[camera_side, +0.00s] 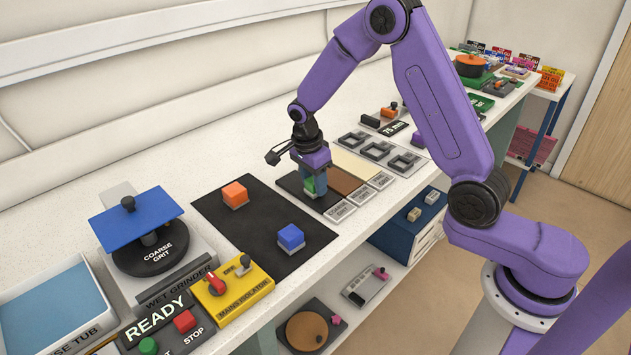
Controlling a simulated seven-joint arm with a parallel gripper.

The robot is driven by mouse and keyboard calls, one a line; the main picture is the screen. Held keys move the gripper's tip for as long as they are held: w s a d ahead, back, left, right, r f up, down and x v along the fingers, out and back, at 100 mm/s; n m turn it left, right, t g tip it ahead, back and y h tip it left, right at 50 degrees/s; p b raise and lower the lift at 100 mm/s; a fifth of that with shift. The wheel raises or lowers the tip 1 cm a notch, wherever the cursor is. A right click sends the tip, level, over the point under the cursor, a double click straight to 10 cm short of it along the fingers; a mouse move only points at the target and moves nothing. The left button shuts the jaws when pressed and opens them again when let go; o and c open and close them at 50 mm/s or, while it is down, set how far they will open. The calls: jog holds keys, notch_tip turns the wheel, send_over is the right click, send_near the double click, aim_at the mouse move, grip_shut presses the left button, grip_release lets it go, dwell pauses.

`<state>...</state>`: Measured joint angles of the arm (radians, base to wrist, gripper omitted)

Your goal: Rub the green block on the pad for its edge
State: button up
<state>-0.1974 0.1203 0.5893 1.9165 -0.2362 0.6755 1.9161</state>
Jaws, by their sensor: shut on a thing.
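The green block (309,184) is between the fingers of my gripper (314,183), which is shut on it. My gripper points down over the dark pad (294,190) behind the "COARSE GRIT" label (340,211). The block is at or just above this pad's surface; I cannot tell whether it touches. The fingers hide part of the block. To the right of the dark pad lie a brown pad (341,180) and a cream pad (357,166), each with its own label in front.
An orange block (235,194) and a blue block (291,238) lie on a black mat (252,234) left of my gripper. Further left stand the wet grinder (150,250), a yellow mains isolator (232,295) and a rinse tub (100,307). Several square trays (376,150) lie to the right.

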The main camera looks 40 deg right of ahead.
jog(key=shift+r, duration=3.55)
